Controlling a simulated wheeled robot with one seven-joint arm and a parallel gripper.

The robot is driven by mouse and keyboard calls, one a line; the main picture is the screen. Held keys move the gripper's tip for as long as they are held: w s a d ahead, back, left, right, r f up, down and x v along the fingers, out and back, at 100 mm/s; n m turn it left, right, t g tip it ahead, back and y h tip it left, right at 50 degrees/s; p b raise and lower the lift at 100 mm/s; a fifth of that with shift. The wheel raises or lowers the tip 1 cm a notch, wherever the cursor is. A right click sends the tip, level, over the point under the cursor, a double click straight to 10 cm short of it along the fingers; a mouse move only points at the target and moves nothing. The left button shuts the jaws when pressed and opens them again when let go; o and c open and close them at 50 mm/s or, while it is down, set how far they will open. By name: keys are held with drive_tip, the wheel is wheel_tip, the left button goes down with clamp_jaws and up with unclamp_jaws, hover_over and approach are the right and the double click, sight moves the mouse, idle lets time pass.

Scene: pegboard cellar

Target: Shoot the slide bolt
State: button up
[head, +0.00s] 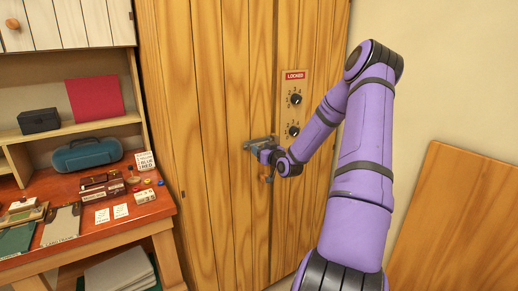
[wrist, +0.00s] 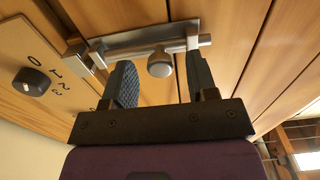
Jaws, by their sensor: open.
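The slide bolt (wrist: 150,42) is a grey metal bar on a mounting plate, with a round knob (wrist: 160,64), fixed to the wooden door. In the head view the slide bolt (head: 258,143) sits at mid-height on the door, partly hidden by my gripper. My gripper (wrist: 160,82) is open, with one finger on each side of the knob in the wrist view; I cannot tell whether either finger touches it. In the head view my gripper (head: 268,155) is at the bolt, its fingers hard to make out. The wooden door (head: 215,120) appears closed.
A panel with a red "LOCKED" sign (head: 295,76) and two black dials (head: 295,99) is right of the bolt in the head view. A red-topped desk (head: 95,228) with small items stands left. A wooden board (head: 455,225) leans at the right.

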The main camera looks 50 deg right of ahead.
drive_tip(key=shift+x, duration=0.95)
clamp_jaws()
drive_tip(key=shift+s+d, duration=0.2)
drive_tip(key=shift+d, duration=0.6)
drive_tip(key=shift+s+d, duration=0.2)
drive_tip(key=shift+d, duration=0.55)
drive_tip(key=shift+s+d, duration=0.2)
drive_tip(key=shift+d, duration=0.6)
unclamp_jaws()
drive_tip(key=shift+d, duration=0.1)
drive_tip(key=v, duration=1)
drive_tip(key=shift+s, duration=0.4)
